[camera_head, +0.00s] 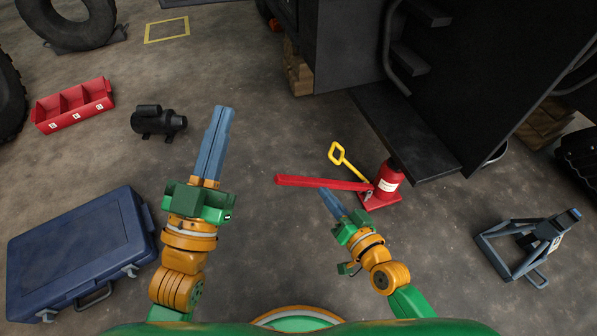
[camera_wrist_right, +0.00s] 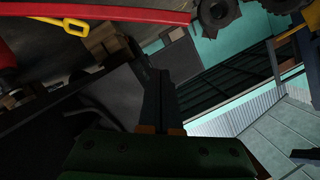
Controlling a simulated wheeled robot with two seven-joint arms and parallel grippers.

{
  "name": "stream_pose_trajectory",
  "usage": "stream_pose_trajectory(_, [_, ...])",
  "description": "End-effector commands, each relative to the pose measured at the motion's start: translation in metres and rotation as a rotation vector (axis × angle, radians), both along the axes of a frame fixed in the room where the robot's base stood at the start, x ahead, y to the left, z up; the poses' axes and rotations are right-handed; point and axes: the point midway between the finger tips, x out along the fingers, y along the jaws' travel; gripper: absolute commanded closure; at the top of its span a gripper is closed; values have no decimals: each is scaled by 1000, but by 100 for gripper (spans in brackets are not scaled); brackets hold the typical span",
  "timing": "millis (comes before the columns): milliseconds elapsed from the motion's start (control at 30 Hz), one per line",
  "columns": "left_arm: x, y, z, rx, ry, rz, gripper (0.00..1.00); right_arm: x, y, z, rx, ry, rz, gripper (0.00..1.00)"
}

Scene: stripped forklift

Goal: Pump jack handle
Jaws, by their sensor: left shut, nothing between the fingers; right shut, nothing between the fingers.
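The red bottle jack (camera_head: 387,182) stands on its red base on the floor, right of centre in the head view, close to the forklift. Its long red handle (camera_head: 322,183) sticks out to the left, nearly level. The handle also crosses the top of the right wrist view (camera_wrist_right: 110,12). My right gripper (camera_head: 325,194) is shut and empty, its fingertips just below the handle in the picture; I cannot tell whether they touch it. The right wrist view shows its fingers (camera_wrist_right: 158,88) pointing up. My left gripper (camera_head: 222,112) is shut and empty, well left of the handle.
A yellow-handled tool (camera_head: 338,154) is behind the jack handle. The forklift (camera_head: 400,75) fills the upper right. A grey-blue jack stand (camera_head: 525,243) is at right. A blue case (camera_head: 75,250), black motor (camera_head: 158,122) and red bin (camera_head: 75,120) are at left.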

Motion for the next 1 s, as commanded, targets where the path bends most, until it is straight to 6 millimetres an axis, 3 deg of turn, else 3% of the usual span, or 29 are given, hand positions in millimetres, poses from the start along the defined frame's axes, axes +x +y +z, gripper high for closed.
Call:
stream_pose_trajectory(333, [-3, 0, 6, -5, -18, -1, 100, 1, 1, 3, 4, -4, 1, 100])
stream_pose_trajectory(467, [-10, 0, 18, -22, -95, -8, 100, 7, 3, 1, 5, -6, -1, 100])
stream_pose_trajectory(800, [-64, 4, 67, -115, -470, -45, 100, 34, 16, -7, 3, -4, -1, 100])
stream_pose_trajectory(1000, [-98, 9, 79, -170, -675, -65, 100, 55, 27, -14, 7, -5, -1, 100])
